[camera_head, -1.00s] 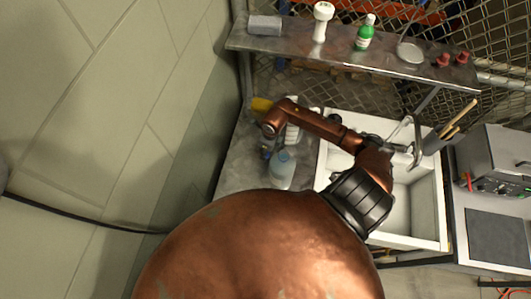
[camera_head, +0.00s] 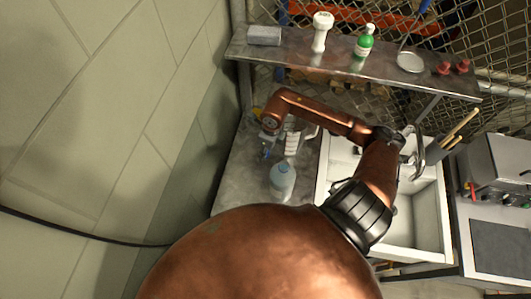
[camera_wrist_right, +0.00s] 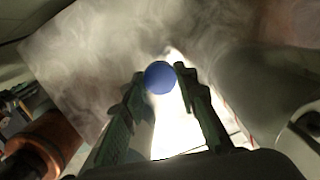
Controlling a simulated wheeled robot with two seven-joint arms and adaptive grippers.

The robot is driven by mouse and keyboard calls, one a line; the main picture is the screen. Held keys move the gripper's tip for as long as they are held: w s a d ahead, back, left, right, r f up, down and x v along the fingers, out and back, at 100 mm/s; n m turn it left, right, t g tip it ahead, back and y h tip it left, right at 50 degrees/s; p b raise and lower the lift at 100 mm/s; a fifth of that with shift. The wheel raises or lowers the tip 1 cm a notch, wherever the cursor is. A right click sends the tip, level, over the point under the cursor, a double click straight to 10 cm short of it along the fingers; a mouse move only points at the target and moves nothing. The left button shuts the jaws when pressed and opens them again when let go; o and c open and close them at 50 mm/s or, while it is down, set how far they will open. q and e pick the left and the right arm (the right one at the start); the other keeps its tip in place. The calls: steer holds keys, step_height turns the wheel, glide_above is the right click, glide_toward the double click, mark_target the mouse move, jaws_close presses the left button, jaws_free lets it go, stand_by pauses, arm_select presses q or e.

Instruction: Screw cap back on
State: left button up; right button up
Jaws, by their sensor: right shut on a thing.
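My right arm reaches across the sink, and its right gripper (camera_head: 267,151) hangs over the counter at the left. In the wrist view the right gripper (camera_wrist_right: 161,80) is shut on a small round blue cap (camera_wrist_right: 160,77), held between the fingertips. The cap is too small to make out surely in the head view. A translucent pale-blue bottle (camera_head: 282,182) stands on the counter just below and right of the gripper, apart from it. My left gripper is not in view.
A white bottle (camera_head: 292,141) stands close beside the gripper, partly hidden by my arm. The white sink (camera_head: 421,215) lies right of the metal counter (camera_head: 240,180). A shelf (camera_head: 385,70) above carries a grey block, a white bottle, a green bottle and red knobs.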

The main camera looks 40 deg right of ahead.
arm_select(q)
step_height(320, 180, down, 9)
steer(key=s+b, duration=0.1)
steer(key=b, duration=0.8)
arm_select(e)
steer(key=a+r+n+g, duration=0.1)
steer(key=a+n, duration=0.6)
steer(key=n, duration=0.8)
steer(key=a+r+n+g, duration=0.1)
steer(key=a+r+n, duration=0.2)
steer(key=a+n, duration=0.4)
steer(key=shift+w+r+n+g+h, duration=0.3)
steer(key=shift+w+n, duration=0.1)
steer(key=shift+n, duration=3.9)
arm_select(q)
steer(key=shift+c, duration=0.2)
arm_select(e)
steer(key=shift+a, duration=0.1)
